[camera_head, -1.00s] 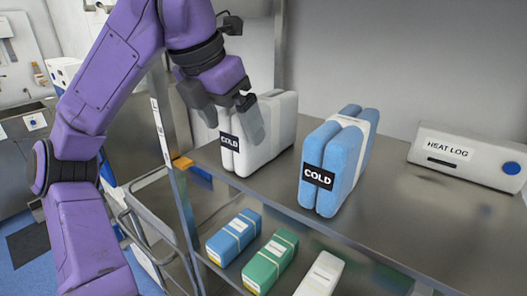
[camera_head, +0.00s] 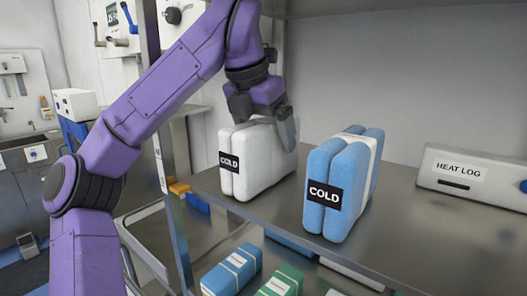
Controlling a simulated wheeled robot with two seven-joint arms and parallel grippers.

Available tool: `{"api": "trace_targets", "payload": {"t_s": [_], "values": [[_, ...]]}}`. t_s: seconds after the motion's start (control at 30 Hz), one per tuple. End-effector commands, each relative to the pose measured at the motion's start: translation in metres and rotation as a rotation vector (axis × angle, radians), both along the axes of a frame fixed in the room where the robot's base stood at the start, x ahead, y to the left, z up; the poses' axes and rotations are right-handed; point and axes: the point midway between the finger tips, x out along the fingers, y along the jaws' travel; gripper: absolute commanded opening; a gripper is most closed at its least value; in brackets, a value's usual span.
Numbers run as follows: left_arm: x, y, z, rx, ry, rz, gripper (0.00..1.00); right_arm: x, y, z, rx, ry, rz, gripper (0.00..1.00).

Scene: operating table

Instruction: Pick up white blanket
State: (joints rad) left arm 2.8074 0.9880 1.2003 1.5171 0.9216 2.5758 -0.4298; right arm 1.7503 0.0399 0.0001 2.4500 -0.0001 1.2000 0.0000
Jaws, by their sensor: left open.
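The white blanket (camera_head: 256,169) is a folded upright bundle with a black COLD label, standing on the metal shelf left of a blue blanket. My left gripper (camera_head: 268,122) is directly over its top, pointing down. Its fingers are open, with one on the right side near the blanket's upper edge. I cannot tell if the fingers touch the blanket. The far finger is partly hidden. My right gripper is out of view.
A blue blanket (camera_head: 342,188) with a COLD label stands close to the right. A HEAT LOG box (camera_head: 470,176) sits at the far right. Blue (camera_head: 232,270) and green (camera_head: 282,281) packs lie on the lower shelf. A metal post (camera_head: 170,190) stands left of the white blanket.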

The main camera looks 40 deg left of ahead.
Motion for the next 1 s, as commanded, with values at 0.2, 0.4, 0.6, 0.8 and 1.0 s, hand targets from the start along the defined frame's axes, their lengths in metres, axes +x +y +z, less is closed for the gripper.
{"api": "trace_targets", "payload": {"t_s": [0.2,0.4,0.6,0.8,1.0], "values": [[-0.0001,-0.0003,-0.0017,0.000,0.001,-0.001,0.94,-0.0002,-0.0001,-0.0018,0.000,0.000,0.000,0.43],[-0.0003,-0.0003,-0.0050,0.000,0.001,-0.001,0.94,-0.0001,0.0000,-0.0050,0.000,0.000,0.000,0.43],[-0.0002,-0.0003,-0.0053,0.000,0.001,-0.001,0.94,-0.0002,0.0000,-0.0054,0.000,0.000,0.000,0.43],[-0.0003,-0.0003,-0.0052,0.000,0.001,-0.001,0.68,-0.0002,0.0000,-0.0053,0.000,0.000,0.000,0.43],[-0.0004,-0.0003,-0.0047,0.000,0.000,-0.001,0.26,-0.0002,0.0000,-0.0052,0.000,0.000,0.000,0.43]]}}
